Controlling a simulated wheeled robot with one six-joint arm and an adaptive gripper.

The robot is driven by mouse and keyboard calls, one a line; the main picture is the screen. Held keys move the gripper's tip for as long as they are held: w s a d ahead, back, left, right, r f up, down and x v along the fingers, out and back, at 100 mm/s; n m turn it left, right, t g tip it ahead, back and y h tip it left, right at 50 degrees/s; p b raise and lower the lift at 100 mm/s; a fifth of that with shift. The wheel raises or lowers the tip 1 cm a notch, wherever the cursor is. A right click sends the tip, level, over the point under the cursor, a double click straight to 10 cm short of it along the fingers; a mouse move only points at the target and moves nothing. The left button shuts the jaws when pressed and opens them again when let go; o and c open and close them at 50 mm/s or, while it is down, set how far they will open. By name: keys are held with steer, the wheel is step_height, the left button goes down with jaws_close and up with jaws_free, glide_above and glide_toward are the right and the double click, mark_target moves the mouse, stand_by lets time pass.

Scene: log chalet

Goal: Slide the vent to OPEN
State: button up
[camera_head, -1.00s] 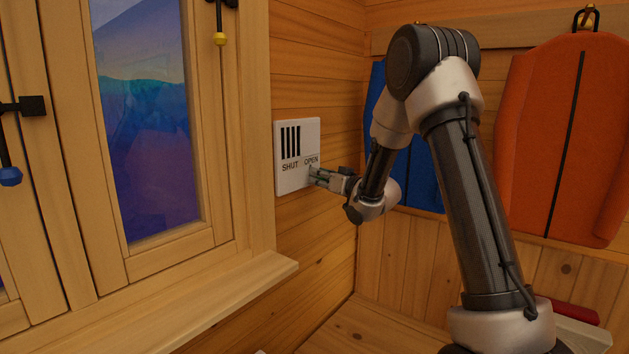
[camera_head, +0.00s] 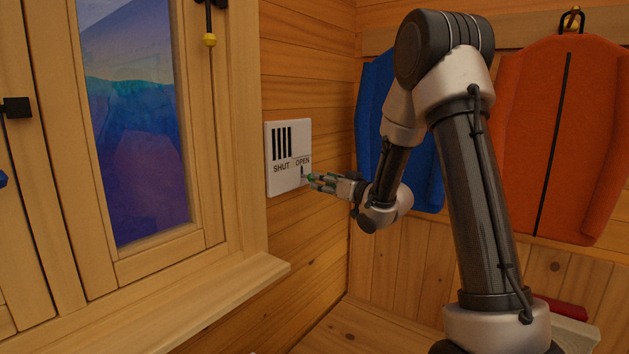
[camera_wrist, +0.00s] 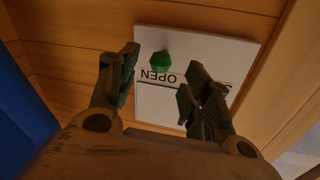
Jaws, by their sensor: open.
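The vent (camera_head: 289,143) is a white wall plate with black slots and the words SHUT and OPEN below them. Its green knob (camera_wrist: 160,62) shows in the wrist view, right by the word OPEN, which appears upside down there. In the head view the green knob (camera_head: 311,177) is small and partly merged with the fingertips, at the OPEN end. My gripper (camera_head: 318,182) is open at the lower right of the plate. In the wrist view the knob lies between the lines of the two fingers, near their tips; I cannot tell whether either finger touches it.
A window frame with a projecting wooden sill (camera_head: 200,303) is left of the vent. A blue jacket (camera_head: 420,150) and an orange jacket (camera_head: 550,140) hang right, behind my arm. Bare log wall (camera_head: 310,240) lies below the vent.

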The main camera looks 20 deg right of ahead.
steer(key=v, duration=0.6)
